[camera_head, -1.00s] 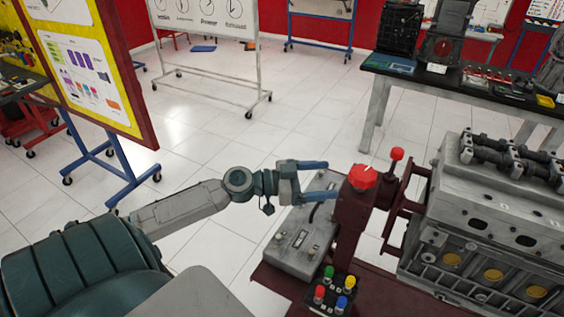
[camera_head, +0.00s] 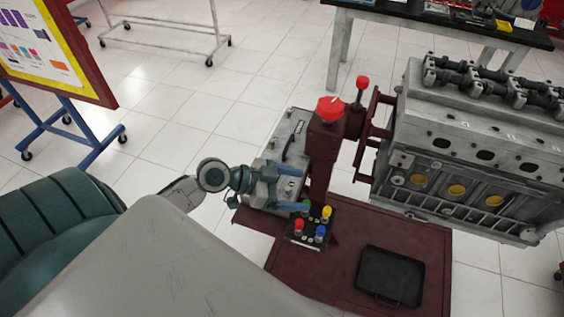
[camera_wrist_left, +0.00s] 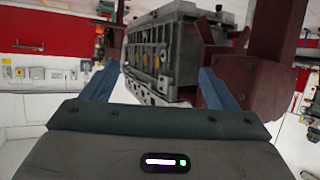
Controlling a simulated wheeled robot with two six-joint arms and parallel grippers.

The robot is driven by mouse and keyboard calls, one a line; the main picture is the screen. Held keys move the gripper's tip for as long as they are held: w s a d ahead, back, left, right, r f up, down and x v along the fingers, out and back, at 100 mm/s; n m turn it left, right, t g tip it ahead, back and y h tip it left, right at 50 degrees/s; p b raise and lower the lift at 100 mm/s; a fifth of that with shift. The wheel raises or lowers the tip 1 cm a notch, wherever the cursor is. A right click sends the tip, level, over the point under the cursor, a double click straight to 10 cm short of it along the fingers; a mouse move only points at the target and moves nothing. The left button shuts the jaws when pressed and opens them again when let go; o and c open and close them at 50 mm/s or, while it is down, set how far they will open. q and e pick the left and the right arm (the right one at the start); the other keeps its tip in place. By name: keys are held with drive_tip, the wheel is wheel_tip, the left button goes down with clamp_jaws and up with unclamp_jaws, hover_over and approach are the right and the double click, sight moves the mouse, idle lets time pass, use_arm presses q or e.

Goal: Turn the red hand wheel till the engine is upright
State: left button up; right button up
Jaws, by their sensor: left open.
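The red hand wheel (camera_head: 330,108) sits on top of the dark red stand post (camera_head: 322,150). The grey engine (camera_head: 480,135) is mounted to the right of the post, with its shafts on the top side; I cannot tell whether it is exactly upright. The engine also shows in the left wrist view (camera_wrist_left: 160,50), between the finger lines. My left gripper (camera_head: 298,190) is open and empty, below the wheel and left of the post's lower part, close to the button box. Its two blue fingers show in the left wrist view. My right gripper is not in view.
A red-knobbed lever (camera_head: 362,84) stands behind the wheel. A button box (camera_head: 312,228) with coloured buttons is at the post's foot. A black tray (camera_head: 390,276) lies on the dark red base. A board on a blue frame (camera_head: 60,50) stands left. White floor is free behind.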

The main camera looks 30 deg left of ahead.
use_arm(q)
drive_tip(key=s+f+n+g+y, duration=0.1)
drive_tip(key=s+f+y, duration=0.3)
drive_tip(key=f, duration=0.4)
drive_tip(key=shift+s+f+n+g+y, duration=0.15)
drive_tip(key=shift+s+n+g+y, duration=0.15)
drive_tip(key=shift+s+n, duration=0.35)
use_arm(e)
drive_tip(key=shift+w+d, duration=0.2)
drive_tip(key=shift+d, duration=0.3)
use_arm(q)
drive_tip(key=shift+w+a, duration=0.1)
drive_tip(key=n+t+y+b, duration=0.2)
drive_tip(key=n+t+b, duration=0.3)
drive_tip(key=t, duration=0.6)
approach(339, 100)
drive_tip(key=x, duration=0.2)
drive_tip(key=p+x, duration=0.1)
drive_tip(key=x, duration=0.4)
drive_tip(key=shift+w+a+f, duration=0.1)
drive_tip(key=shift+a+f, duration=0.15)
drive_tip(key=shift+f, duration=0.05)
drive_tip(key=shift+w+d+f, duration=0.1)
drive_tip(key=shift+w, duration=0.4)
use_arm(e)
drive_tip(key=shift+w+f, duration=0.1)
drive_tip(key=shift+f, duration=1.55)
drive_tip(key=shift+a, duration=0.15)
